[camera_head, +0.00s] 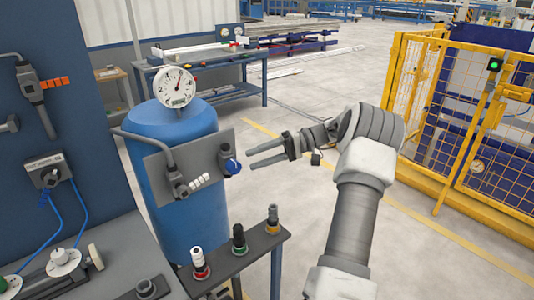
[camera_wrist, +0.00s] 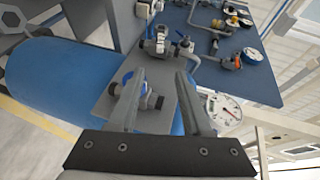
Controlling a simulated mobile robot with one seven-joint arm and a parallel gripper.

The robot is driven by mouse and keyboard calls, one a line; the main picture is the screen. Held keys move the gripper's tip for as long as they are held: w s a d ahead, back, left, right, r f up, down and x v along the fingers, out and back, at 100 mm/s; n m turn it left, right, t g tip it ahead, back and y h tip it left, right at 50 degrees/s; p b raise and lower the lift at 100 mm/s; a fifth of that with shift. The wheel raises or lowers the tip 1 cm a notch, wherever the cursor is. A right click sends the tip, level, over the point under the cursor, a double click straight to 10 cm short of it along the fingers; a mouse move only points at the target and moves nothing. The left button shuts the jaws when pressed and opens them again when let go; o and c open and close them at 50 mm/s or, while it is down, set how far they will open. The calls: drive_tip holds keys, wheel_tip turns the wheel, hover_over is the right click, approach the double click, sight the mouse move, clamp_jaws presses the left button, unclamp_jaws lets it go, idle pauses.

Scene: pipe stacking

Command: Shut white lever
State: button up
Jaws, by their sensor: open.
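The white lever (camera_head: 200,181) is a short ribbed handle on a dark valve (camera_head: 178,188), low on the grey plate (camera_head: 205,155) in front of the blue tank. It points right and slightly up. A blue knob (camera_head: 232,166) sits on a valve at the plate's right edge. My gripper (camera_head: 251,158) is open and empty, just right of the blue knob and apart from the white lever. In the wrist view the blue knob (camera_wrist: 128,78) shows beside the left finger of my gripper (camera_wrist: 160,72). The white lever's valve (camera_wrist: 157,44) seems to lie beyond it; the lever is unclear there.
The blue tank (camera_head: 170,135) carries a round gauge (camera_head: 175,87). A small stand (camera_head: 245,258) with red, green and yellow-based fittings is below the plate. A panel with valves and hoses is at left. Open floor and a yellow fence (camera_head: 420,70) are at right.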

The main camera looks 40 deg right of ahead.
drive_tip(key=shift+v, duration=1.4)
drive_tip(key=shift+w+a+r, duration=0.1)
drive_tip(key=shift+w+a, duration=0.05)
drive_tip(key=shift+a, duration=0.15)
drive_tip(key=c, duration=0.3)
drive_tip(key=a+g+p, duration=0.1)
drive_tip(key=w+a+n+h+p, duration=0.1)
drive_tip(key=a, duration=0.1)
drive_tip(key=a+r+n+g+p, duration=0.1)
drive_tip(key=shift+w+a+g, duration=0.25)
drive_tip(key=shift+a+g, duration=0.05)
drive_tip(key=shift+a, duration=0.1)
clamp_jaws()
drive_tip(key=n+g+h+p, duration=0.3)
drive_tip(key=n+h+p, duration=1)
drive_tip(key=n+h, duration=0.45)
approach(200, 178)
drive_tip(key=d+f, duration=0.1)
drive_tip(key=f, duration=0.1)
drive_tip(key=f+n+y, duration=0.1)
drive_tip(key=f, duration=0.1)
drive_tip(key=d+f+n+p, duration=0.1)
drive_tip(key=f, duration=0.1)
drive_tip(key=shift+w+d+f+y, duration=0.15)
drive_tip(key=shift+d+y, duration=0.1)
drive_tip(key=shift+d, duration=0.15)
